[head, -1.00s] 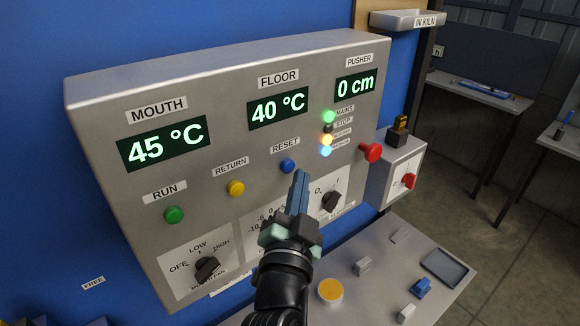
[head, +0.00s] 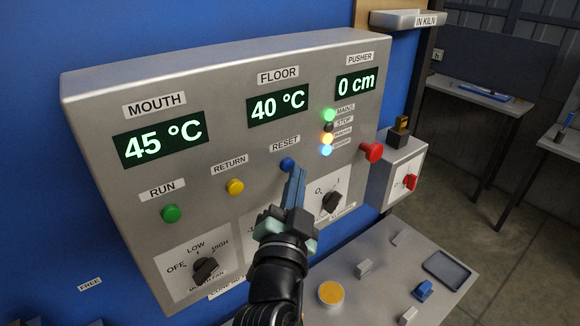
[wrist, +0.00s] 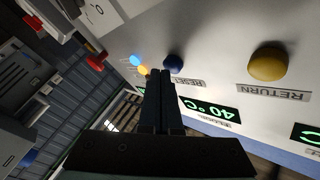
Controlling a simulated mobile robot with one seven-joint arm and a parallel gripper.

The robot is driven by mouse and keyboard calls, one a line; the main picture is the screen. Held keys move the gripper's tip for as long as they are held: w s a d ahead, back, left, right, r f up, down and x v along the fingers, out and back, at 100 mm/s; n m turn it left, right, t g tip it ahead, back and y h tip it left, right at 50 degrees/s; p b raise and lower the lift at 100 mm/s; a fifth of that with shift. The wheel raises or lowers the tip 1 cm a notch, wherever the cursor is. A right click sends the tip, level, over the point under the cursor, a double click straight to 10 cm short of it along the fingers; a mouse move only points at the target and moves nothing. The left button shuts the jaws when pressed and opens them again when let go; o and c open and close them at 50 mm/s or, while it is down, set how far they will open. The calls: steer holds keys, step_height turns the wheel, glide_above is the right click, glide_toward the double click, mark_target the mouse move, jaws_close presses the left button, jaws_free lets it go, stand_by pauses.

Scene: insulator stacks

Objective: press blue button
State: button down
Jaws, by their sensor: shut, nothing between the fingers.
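The blue button (head: 287,164) sits under the RESET label on the grey control panel (head: 215,110). Its lower right part is partly covered by my fingers in the head view. My gripper (head: 297,172) is shut and empty, its fingertips pointing at the panel right by the blue button. In the wrist view the shut fingers (wrist: 160,78) reach up just left of the blue button (wrist: 174,63). A small gap shows there between tips and button; I cannot tell whether they touch in depth.
A yellow RETURN button (head: 235,187) and green RUN button (head: 171,213) lie to the left. A red mushroom button (head: 372,152) sticks out at the right. Black rotary knobs (head: 206,268) are below. A grey shelf (head: 385,275) with small blocks lies below right.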

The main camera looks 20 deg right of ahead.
steer(key=shift+w+a+b, duration=0.15)
steer(key=shift+w+b, duration=0.25)
stand_by(0.5)
steer(key=shift+s, duration=0.15)
steer(key=shift+s+d, duration=0.35)
steer(key=shift+s, duration=0.4)
steer(key=s, duration=0.1)
steer(key=s+d+p, duration=0.1)
steer(key=s, duration=0.1)
steer(key=s+p, duration=0.1)
steer(key=shift+s+d, duration=0.35)
stand_by(0.4)
